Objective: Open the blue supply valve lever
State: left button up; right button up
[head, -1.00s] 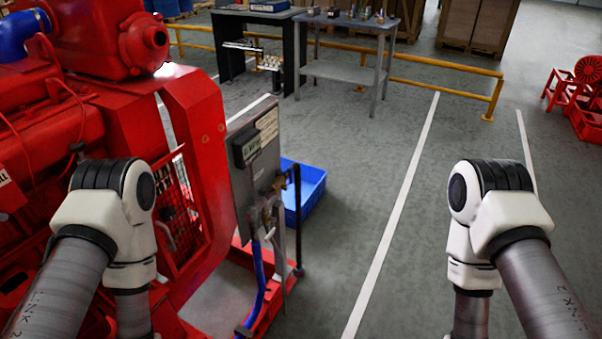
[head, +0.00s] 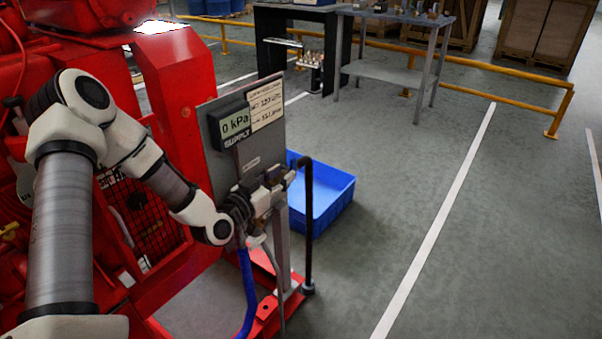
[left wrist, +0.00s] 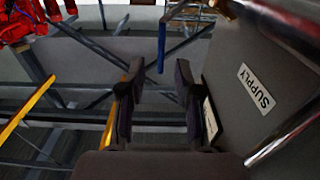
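A grey upright panel (head: 203,130) carries a display (head: 234,125) reading 0 kPa, labelled SUPPLY. My left gripper (head: 284,182) is in front of the panel's lower part, by the pipework, and hides much of the fittings there. In the left wrist view its two fingers (left wrist: 158,82) are spread apart with nothing between the pads. A blue lever (left wrist: 161,46) hangs just beyond the fingertips, roughly in line with the gap. The panel's SUPPLY label (left wrist: 256,87) is to the right of the fingers. I cannot make out the lever in the head view. My right gripper is not in view.
A black upright pipe (head: 308,225) stands right of the panel, close to the gripper. A blue hose (head: 246,290) hangs below. A blue crate (head: 335,190) sits on the floor behind. The red pumpset (head: 185,85) fills the left. The floor to the right is clear.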

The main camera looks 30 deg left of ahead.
aim_at(293, 166)
pick_arm(q)
jog(key=w, duration=0.5)
jog(key=shift+w+d+f+b, duration=0.15)
jog(key=shift+b, duration=0.25)
grip_shut()
